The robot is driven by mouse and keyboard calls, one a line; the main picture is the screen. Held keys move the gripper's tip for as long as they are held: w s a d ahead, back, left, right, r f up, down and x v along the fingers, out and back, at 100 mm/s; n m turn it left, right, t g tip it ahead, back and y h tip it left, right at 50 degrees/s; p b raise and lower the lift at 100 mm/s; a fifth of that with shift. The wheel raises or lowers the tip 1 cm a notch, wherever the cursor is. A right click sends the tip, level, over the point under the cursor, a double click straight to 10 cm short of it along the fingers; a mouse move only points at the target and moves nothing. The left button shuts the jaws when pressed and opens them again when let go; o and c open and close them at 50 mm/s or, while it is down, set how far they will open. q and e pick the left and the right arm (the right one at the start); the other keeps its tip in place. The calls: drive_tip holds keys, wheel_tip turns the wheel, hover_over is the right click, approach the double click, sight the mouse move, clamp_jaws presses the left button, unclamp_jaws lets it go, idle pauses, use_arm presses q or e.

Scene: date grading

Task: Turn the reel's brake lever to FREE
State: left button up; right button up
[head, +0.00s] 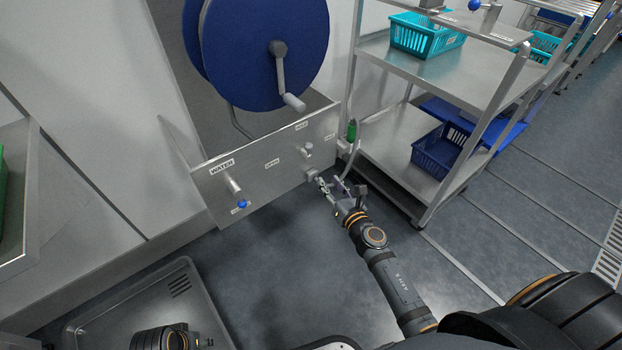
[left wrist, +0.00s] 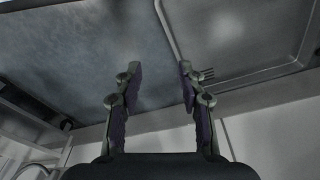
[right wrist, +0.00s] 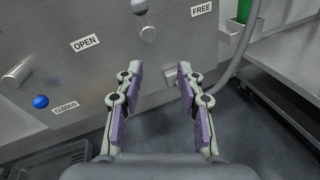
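The reel (head: 262,50) is a big blue drum with a crank, above a metal panel (head: 262,186). The brake lever (head: 307,150) is a small metal lever on the panel's right part; in the right wrist view its rounded end (right wrist: 148,33) shows at the top, part cut off. A FREE label (right wrist: 202,10) is to its right. My right gripper (head: 331,186) is open and empty, just below and in front of the lever, apart from it; its fingers (right wrist: 157,80) show spread. My left gripper (left wrist: 160,78) is open and empty over the floor tray.
A water valve (head: 233,189) with a blue knob is at the panel's left, near OPEN (right wrist: 85,42) and CLOSED (right wrist: 65,107) labels. A green nozzle (head: 351,131) with a hose hangs at the panel's right edge. A steel cart (head: 400,128) with baskets stands to the right. A grey tray (head: 90,302) lies lower left.

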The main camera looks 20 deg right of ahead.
sight(309, 152)
drive_tip(key=w+a+r+n, duration=0.1)
drive_tip(key=w, duration=0.2)
drive_tip(key=w+r+n, duration=0.1)
drive_tip(key=w, duration=0.2)
drive_tip(key=w+a+r+n+y, duration=0.1)
drive_tip(key=w, duration=0.3)
drive_tip(key=shift+a+n+t+b, duration=0.3)
drive_tip(key=shift+n+t+b, duration=0.05)
drive_tip(key=shift+n+t, duration=0.05)
use_arm(q)
drive_tip(key=shift+s+d+r, duration=0.1)
drive_tip(key=shift+d+r, duration=0.2)
drive_tip(key=shift+r, duration=0.5)
use_arm(e)
drive_tip(key=shift+w, duration=0.55)
clamp_jaws()
drive_tip(key=shift+r, duration=0.1)
